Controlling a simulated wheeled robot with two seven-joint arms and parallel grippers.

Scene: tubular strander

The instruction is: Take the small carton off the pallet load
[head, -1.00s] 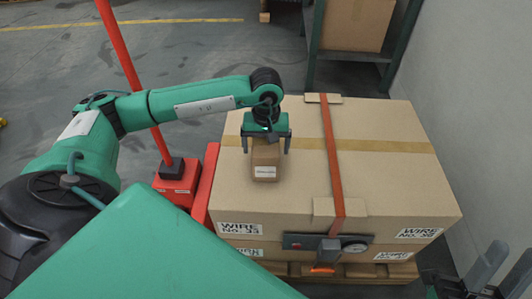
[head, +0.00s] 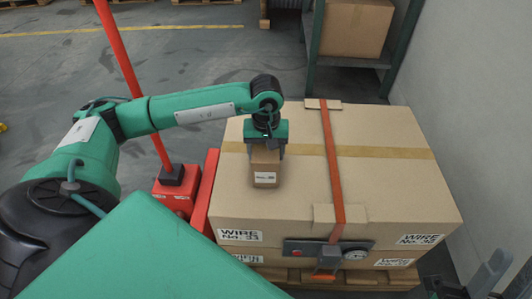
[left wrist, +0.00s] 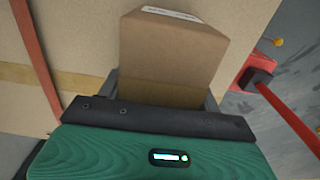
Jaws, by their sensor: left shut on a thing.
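The small brown carton (head: 265,177) with a white label is on top of the strapped pallet load (head: 380,185), left of the orange strap. My left gripper (head: 266,154) points down over it and is shut on its sides. In the left wrist view the carton (left wrist: 170,55) fills the space between the fingers. Its underside is hidden, so I cannot tell whether it still touches the load's top. My right gripper (head: 505,275) shows partly at the bottom right corner, empty, its fingers apart.
A red post with a red base (head: 175,190) stands close left of the load. A green rack (head: 352,60) holding a carton is behind. A wall is at right.

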